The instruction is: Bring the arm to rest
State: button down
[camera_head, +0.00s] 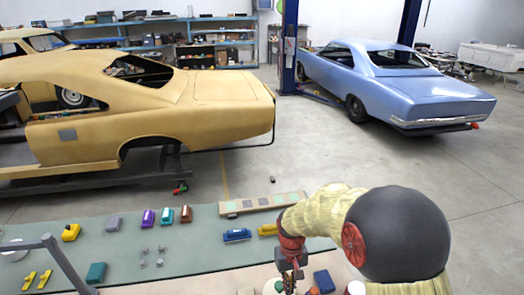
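My arm, in a beige cover with a black dome and a red disc, reaches over the right part of the workbench (190,268). My gripper (290,280) points down at the bench's near edge, at the bottom of the view. Its fingertips are small and partly cut off by the frame, so I cannot tell whether it is open or shut. Small items lie close around it, among them a dark blue block (323,281) to its right. I cannot make out anything held.
A blue toy car (237,235), a yellow block (71,232) and a teal block (96,272) lie on the bench. A long tray (248,206) lies at its far edge. A grey metal bar (66,264) rises at left. Car shells stand beyond on open floor.

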jog(key=s+d+r+t+b, duration=0.1)
jog(key=s+d+t+b, duration=0.1)
jog(key=s+b, duration=0.5)
jog(key=s+d+r+m+t+b, duration=0.1)
jog(key=s+d+r+t+b, duration=0.1)
jog(key=s+d+b, duration=0.2)
jog(key=s+d+r+m+t+b, duration=0.1)
jog(key=s+d+b, duration=0.3)
jog(key=s+b, duration=0.6)
jog(key=shift+r+t, duration=0.5)
jog(key=shift+t, duration=0.4)
